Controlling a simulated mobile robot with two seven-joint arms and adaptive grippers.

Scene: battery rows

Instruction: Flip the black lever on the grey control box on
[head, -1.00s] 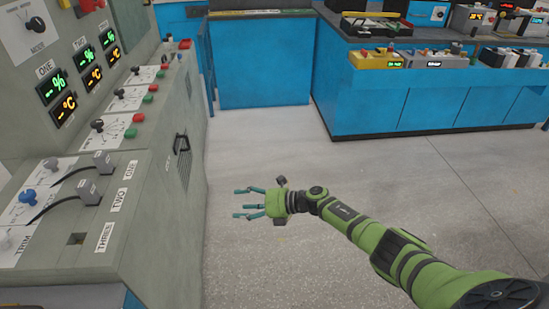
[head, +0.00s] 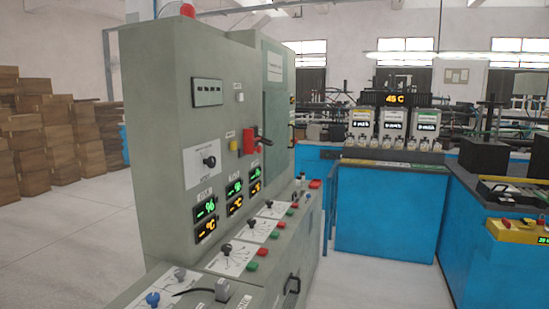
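The grey control box (head: 165,130) stands tall at the left centre of the head view, with a sloped desk at its front. A black lever (head: 263,141) sticks out to the right from a red switch housing (head: 249,145) on its upper panel. The lever looks roughly level, tilted slightly down to the right; whether it is on or off I cannot tell. The displays (head: 206,208) below show a green percent sign and an orange °C with dashes. Neither of my grippers is in view.
The desk has knobs (head: 226,249), green and red buttons (head: 252,266) and a plug with a cable (head: 221,290). A blue rail (head: 328,205) and blue bench (head: 385,215) stand behind. The grey floor (head: 375,282) right of the box is free. Stacked brown boxes (head: 60,145) stand left.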

